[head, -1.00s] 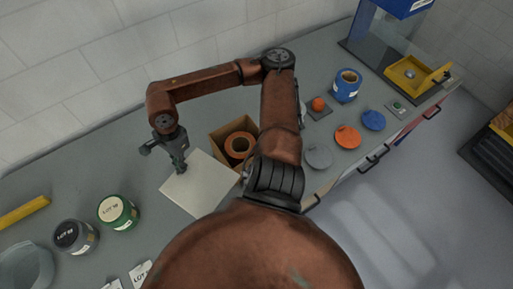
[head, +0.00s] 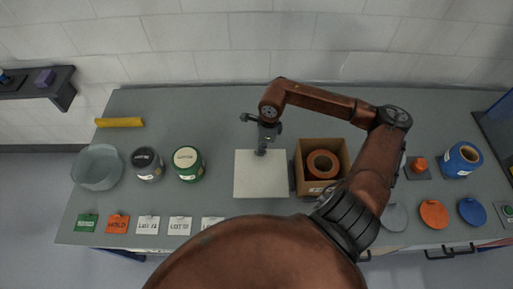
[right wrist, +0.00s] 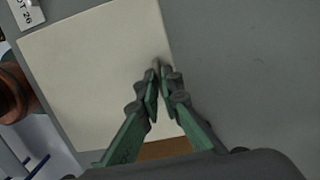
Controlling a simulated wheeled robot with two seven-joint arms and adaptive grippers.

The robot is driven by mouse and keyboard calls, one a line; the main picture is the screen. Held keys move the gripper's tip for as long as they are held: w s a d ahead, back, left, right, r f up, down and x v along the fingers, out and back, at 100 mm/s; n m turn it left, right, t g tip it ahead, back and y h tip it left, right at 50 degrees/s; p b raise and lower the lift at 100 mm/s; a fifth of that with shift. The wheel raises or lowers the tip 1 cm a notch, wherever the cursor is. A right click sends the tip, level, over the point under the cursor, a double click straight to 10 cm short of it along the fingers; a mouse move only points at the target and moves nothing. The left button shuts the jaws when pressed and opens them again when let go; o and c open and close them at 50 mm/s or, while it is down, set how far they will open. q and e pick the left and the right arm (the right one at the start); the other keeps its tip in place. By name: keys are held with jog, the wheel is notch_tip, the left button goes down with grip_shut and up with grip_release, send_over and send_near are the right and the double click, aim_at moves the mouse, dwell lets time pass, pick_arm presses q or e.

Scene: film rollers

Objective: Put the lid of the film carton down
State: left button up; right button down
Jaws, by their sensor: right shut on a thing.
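The lid (head: 261,182) is a flat, cream, square panel just left of the open film carton (head: 299,172) in the head view. My right gripper (head: 262,151) is shut on the lid near its far edge. The right wrist view shows the closed fingertips (right wrist: 157,72) by one edge of the pale lid (right wrist: 85,70). I cannot tell whether the lid touches the bench or is a little above it. An orange roll (head: 322,152) is inside the brown carton. My left gripper is out of view.
On the grey bench (head: 222,120), a green pot (head: 187,170), a dark pot (head: 147,170) and a clear bowl (head: 96,168) stand left. Label cards line the front edge. The bench behind the lid is clear.

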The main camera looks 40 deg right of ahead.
jog(key=w+f, duration=0.2)
jog(key=w+d+f, duration=0.1)
jog(key=w+f, duration=0.1)
jog(key=w+d+f, duration=0.1)
jog(key=w+f, duration=0.1)
jog(key=shift+w+f, duration=0.35)
notch_tip(320, 180, down, 3)
jog(key=shift+w+d+f+p, duration=0.1)
jog(key=shift+w+f+p, duration=0.1)
jog(key=shift+p, duration=0.2)
jog(key=shift+s, duration=0.1)
jog(key=c, duration=2.6)
grip_release()
jog(key=shift+f, duration=0.2)
jog(key=o, duration=0.5)
jog(key=shift+r, duration=0.1)
jog(key=r, duration=0.8)
jog(key=d+r+b, duration=0.1)
jog(key=r, duration=0.3)
jog(key=shift+s+r, duration=0.1)
jog(key=shift+s, duration=0.25)
